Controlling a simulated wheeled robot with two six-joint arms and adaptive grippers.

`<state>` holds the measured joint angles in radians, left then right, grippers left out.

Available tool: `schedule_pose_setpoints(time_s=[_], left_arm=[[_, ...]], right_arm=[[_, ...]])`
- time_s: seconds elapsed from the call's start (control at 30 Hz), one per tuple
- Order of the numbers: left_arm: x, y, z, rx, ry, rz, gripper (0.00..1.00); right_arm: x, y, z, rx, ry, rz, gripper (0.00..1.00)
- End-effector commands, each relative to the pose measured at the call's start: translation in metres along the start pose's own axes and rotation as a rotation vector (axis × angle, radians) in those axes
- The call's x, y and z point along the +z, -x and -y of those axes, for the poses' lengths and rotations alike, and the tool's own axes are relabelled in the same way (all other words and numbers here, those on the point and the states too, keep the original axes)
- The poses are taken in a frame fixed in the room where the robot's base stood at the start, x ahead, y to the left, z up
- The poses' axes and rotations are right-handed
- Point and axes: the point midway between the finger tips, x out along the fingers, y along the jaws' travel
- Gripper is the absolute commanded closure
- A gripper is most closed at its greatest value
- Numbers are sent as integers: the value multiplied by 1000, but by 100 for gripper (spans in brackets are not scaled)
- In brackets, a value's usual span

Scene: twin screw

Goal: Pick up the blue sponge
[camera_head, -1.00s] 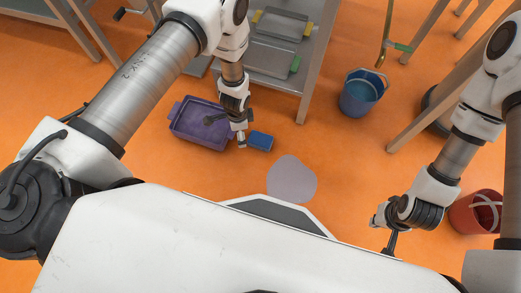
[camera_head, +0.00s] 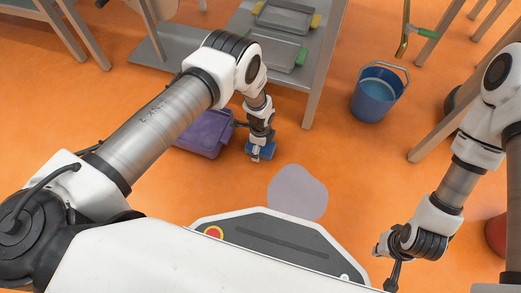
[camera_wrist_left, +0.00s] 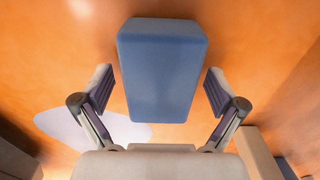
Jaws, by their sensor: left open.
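The blue sponge (camera_head: 266,150) lies on the orange floor, just right of the purple bin, partly hidden by my left gripper in the head view. In the left wrist view the sponge (camera_wrist_left: 162,70) is a blue block between the two open fingers. My left gripper (camera_head: 259,154) is over the sponge, with a finger on either side; the wrist view shows gaps between each finger (camera_wrist_left: 160,90) and the block. My right gripper (camera_head: 393,270) is empty, low at the right of the head view; its fingers are too small to read.
The purple bin (camera_head: 203,138) stands beside my left gripper, partly behind the arm. A grey puddle (camera_head: 297,192) lies on the floor near my base. A metal shelf with trays (camera_head: 276,53) stands behind. A blue bucket (camera_head: 377,95) and a red bucket (camera_head: 496,234) are at right.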

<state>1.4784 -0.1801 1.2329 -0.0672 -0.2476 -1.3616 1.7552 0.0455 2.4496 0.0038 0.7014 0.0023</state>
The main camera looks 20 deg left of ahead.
Motion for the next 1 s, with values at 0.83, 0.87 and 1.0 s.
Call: schedule_pose_setpoints(time_s=[0.83,0.87,1.0], left_arm=[[-2,15,-3,0,3,0,58],[-3,17,-4,0,4,0,58],[-7,32,-8,1,6,0,58]], right_arm=[[0,15,0,0,2,1,100],[0,18,0,0,2,2,100],[1,32,1,-1,5,3,100]])
